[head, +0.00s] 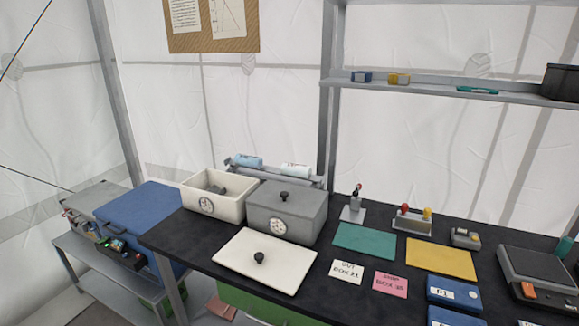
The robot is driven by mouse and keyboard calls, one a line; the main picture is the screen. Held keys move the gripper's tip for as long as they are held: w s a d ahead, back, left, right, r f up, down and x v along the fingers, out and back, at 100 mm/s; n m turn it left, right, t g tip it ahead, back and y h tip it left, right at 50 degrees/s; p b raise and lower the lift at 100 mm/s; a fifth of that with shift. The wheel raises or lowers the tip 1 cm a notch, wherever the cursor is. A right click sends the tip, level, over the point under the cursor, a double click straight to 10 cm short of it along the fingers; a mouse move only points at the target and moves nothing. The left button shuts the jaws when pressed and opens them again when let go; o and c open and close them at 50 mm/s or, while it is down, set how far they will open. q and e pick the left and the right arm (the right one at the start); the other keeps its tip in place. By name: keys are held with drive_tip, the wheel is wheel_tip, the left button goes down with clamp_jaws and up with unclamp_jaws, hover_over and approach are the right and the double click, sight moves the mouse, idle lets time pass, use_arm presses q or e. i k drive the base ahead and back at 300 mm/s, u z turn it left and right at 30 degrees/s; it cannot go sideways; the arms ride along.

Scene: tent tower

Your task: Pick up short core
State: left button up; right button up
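No thing in view is clearly marked as the short core. A light blue roll (247,161) and a whiter roll (296,170) lie on a grey rack (318,181) at the back of the black table (210,237). An open cream box (222,204) with a dial on its front holds small dark grey pieces (217,190); its walls partly hide them. A grey box (287,215) beside it has its lid on. Neither of my grippers is in view.
A cream lid (265,263) with a black knob lies flat in front of the boxes. Green (365,241) and yellow (441,258) mats, note cards and blue boxes (453,293) cover the right side. A scale (538,275) stands far right. A shelf (450,92) hangs above.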

sight(252, 162)
drive_tip(key=k, duration=0.65)
drive_tip(key=z, duration=0.1)
drive_tip(key=i, duration=1.15)
drive_tip(key=u, duration=0.6)
drive_tip(key=k, duration=0.55)
drive_tip(key=u, duration=0.9)
drive_tip(key=i, duration=0.6)
drive_tip(key=u, duration=0.45)
